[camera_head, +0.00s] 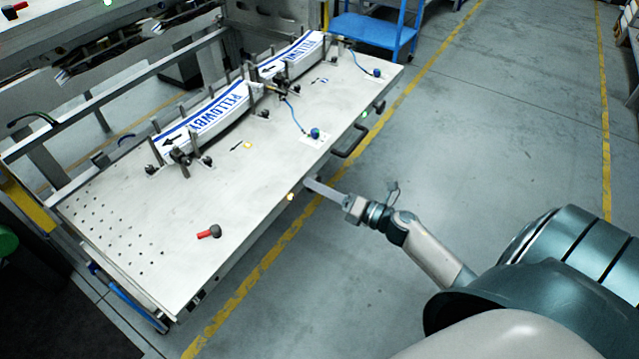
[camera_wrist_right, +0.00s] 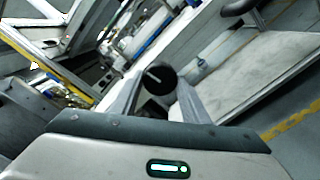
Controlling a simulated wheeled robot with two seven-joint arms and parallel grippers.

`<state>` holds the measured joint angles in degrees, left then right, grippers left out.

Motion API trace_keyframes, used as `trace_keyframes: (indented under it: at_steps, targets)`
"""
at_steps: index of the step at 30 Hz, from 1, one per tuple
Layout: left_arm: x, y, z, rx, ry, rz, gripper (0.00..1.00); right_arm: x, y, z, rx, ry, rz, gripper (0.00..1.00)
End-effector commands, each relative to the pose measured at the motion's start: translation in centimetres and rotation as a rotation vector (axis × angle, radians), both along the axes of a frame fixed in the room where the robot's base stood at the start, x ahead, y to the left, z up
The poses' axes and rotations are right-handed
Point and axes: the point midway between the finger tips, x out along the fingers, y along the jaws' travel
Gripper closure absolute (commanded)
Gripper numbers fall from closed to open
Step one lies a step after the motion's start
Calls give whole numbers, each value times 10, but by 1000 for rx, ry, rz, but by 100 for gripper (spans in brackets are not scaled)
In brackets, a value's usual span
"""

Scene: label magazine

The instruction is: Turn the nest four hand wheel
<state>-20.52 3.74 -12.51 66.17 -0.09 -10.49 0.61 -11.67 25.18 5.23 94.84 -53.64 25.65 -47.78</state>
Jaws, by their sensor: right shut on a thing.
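A black round hand wheel (camera_wrist_right: 158,80) with a pale line on its face shows between the two fingers of my right gripper (camera_wrist_right: 160,88) in the wrist view. The right gripper is shut on it. In the head view my right gripper (camera_head: 318,189) reaches the front edge of the metal table (camera_head: 130,225) from the right. The wheel itself is hard to make out there, and I cannot read any nest number. My left gripper is not in view.
Two white magazine stacks with blue lettering (camera_head: 215,115) stand between posts on the table. A red-and-black handle (camera_head: 209,232) lies near the front. A dark grab handle (camera_head: 352,142) juts from the front edge. A blue cart (camera_head: 370,30) stands behind. The floor at right is clear.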

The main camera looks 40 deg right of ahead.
Motion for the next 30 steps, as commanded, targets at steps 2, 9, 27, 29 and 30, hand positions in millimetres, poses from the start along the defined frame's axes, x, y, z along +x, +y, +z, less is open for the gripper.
trace_keyframes:
  at_steps: [2, 9, 27, 29, 30]
  targets:
    - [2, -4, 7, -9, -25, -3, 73, 0, -1, 3, 65, 29, -1, 81]
    - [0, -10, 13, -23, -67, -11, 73, 0, -1, 3, 275, 115, -2, 81]
    - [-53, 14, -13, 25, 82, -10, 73, 0, -1, 3, 575, 237, -3, 81]
    - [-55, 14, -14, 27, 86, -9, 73, 0, -1, 2, 581, 239, -3, 81]
    - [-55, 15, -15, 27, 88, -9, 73, 0, -1, 2, 583, 240, -3, 81]
